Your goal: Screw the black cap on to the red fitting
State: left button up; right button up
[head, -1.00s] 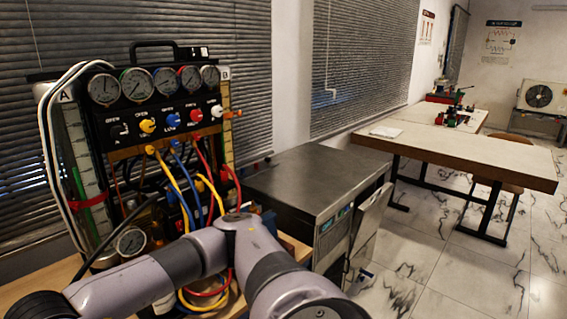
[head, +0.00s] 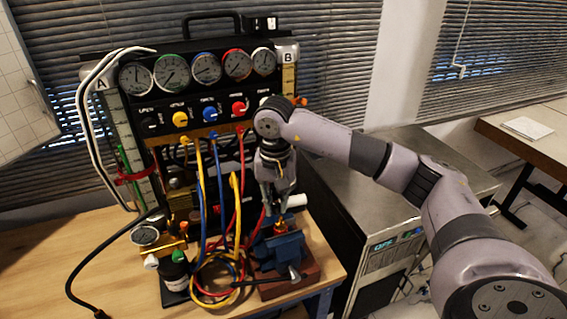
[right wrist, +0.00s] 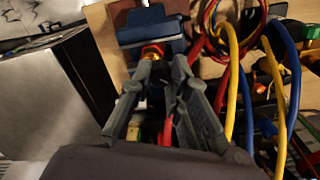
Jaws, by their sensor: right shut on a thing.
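The red fitting (head: 281,226) stands upright in the blue vise (head: 278,249) on the bench; in the right wrist view its red and gold top (right wrist: 153,50) shows just beyond my fingertips. My right gripper (head: 275,205) points down right above the fitting; it also shows in the right wrist view (right wrist: 162,66). It is shut on a dark piece, which looks like the black cap (right wrist: 156,92), mostly hidden between the fingers. I cannot tell whether the cap touches the fitting. My left gripper is not in view.
The gauge panel (head: 200,95) stands close behind the gripper. Yellow, blue and red hoses (head: 215,200) hang just left of the vise. A grey metal cabinet (head: 400,175) is to the right.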

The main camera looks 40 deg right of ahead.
jog(key=shift+w+d+r+m+p, duration=0.3)
jog(key=shift+d+r, duration=0.1)
jog(key=shift+r, duration=0.2)
jog(key=shift+w+d+r+m+p, duration=0.25)
jog(key=shift+d+r, duration=0.1)
jog(key=shift+r, duration=0.2)
jog(key=shift+w+d, duration=0.1)
jog(key=shift+d, duration=0.05)
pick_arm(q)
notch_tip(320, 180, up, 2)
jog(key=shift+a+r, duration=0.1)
pick_arm(e)
jog(key=shift+d+f, duration=0.1)
jog(key=shift+d, duration=0.05)
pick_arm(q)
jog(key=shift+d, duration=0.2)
pick_arm(e)
jog(key=shift+b, duration=0.3)
jog(key=shift+f, duration=0.2)
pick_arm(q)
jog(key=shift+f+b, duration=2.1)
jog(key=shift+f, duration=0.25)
pick_arm(e)
jog(key=shift+f, duration=2.45)
